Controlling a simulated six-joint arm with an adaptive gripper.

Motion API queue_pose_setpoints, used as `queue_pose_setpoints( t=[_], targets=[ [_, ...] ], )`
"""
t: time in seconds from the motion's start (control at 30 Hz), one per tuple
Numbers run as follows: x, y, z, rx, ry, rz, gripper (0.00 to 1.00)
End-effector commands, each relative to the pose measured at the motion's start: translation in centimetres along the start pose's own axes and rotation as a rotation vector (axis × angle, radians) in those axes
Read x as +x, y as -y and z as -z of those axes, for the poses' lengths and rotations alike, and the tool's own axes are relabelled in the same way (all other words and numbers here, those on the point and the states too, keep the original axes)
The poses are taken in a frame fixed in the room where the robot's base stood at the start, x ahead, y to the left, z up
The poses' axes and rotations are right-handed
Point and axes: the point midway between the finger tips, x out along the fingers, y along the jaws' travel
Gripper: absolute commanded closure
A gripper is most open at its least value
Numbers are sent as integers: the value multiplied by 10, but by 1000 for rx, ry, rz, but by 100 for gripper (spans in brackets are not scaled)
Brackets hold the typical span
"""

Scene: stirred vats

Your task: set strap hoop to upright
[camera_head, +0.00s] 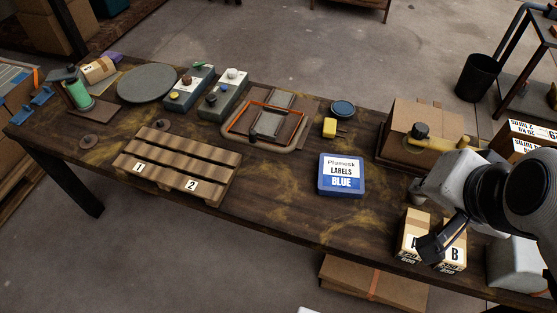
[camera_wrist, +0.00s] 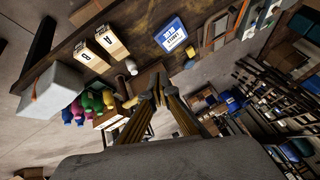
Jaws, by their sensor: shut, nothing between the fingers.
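What looks like the strap hoop, a flat orange-red and tan looped frame (camera_head: 236,126), lies low around a grey panel on the table, left of the blue labels box. A dark knob or handle sits at its front left. I cannot tell which of its loops is the hoop itself; none stands clearly upright. My gripper (camera_head: 438,248) is at the right end of the table, near the small cartons marked A and B and far from the frame. In the wrist view my gripper (camera_wrist: 158,90) has its fingers together, with nothing held.
The blue labels box (camera_head: 341,174) and a yellow block (camera_head: 330,128) lie between frame and arm. Two control boxes (camera_head: 222,96) stand left of the frame. A slatted wooden rack (camera_head: 178,166) is at front left. A large carton (camera_head: 405,125) is at the right.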

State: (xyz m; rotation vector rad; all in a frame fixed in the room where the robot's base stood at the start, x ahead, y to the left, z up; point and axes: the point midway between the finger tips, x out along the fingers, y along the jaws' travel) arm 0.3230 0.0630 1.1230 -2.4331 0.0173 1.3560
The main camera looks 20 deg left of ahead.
Motion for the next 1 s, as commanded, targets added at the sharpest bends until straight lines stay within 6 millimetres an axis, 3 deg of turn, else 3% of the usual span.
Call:
queue_pose_setpoints(
  t=[0.5,1.0],
  targets=[
    [55,83,37,377,-7,154,100],
    [114,155,55,766,10,258,100]
  ],
)
